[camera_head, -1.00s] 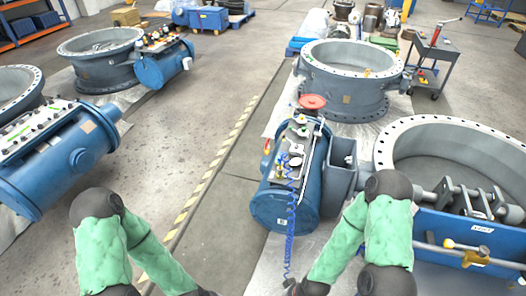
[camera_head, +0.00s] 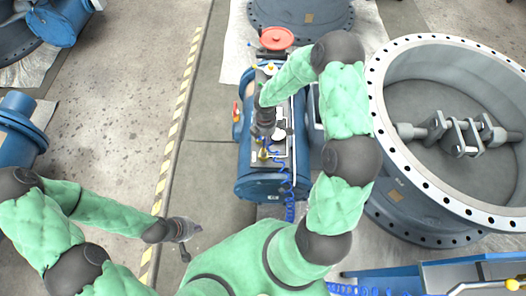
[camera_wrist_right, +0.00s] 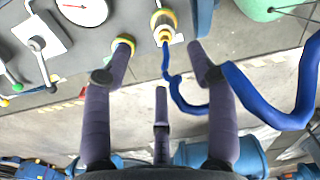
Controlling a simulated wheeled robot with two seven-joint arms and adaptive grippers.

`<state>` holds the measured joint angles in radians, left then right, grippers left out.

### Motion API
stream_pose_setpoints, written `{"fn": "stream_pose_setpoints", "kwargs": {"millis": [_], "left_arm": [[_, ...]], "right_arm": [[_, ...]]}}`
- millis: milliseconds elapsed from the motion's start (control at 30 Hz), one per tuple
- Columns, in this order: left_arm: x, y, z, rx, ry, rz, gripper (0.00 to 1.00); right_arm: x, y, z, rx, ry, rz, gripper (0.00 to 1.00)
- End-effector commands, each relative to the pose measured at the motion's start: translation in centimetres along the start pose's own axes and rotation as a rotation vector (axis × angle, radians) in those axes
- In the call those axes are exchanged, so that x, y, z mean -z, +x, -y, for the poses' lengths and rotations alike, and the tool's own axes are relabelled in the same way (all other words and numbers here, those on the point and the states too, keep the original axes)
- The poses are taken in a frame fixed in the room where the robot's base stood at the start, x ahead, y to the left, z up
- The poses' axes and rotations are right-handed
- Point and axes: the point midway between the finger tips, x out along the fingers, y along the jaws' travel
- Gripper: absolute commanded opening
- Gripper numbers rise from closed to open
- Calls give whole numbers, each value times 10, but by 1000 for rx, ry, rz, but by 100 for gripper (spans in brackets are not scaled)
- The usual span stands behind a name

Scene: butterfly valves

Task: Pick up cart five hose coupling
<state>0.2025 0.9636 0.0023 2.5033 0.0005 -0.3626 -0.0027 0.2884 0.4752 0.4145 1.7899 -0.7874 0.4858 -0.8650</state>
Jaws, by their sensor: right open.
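A brass-and-white hose coupling (camera_wrist_right: 163,24) with a blue coiled hose (camera_wrist_right: 169,65) on it shows in the right wrist view, at the panel's edge. My right gripper (camera_wrist_right: 160,52) is open, with the coupling between and just beyond its fingertips; I cannot tell if they touch it. In the head view my right gripper (camera_head: 264,138) is over the panel of the blue cylinder (camera_head: 262,187), and the hose (camera_head: 289,190) hangs down its front. My left gripper (camera_head: 183,230) is low on the left, away from the coupling; its jaws are too small to read.
Another yellow fitting (camera_wrist_right: 123,42) is close by the left finger in the wrist view. A gauge (camera_wrist_right: 82,8) and a lever plate (camera_wrist_right: 36,42) are on the panel. A red handwheel (camera_head: 277,38) stands behind; a large flanged valve ring (camera_head: 398,190) is at right.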

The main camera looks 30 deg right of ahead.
Motion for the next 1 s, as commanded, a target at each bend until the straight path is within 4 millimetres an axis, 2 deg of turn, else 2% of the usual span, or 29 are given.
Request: {"fn": "stream_pose_setpoints", "kwargs": {"millis": [300,567,867,1000], "left_arm": [[0,18,6,0,0,2,0],[1,24,9,0,0,1,0],[2,45,16,0,0,0,0],[2,46,16,0,0,0,0]], "right_arm": [[1,46,1,4,0,0,58],[2,62,1,2,1,-2,58],[4,102,2,3,3,-2,58],[4,106,1,1,2,-2,58]]}}
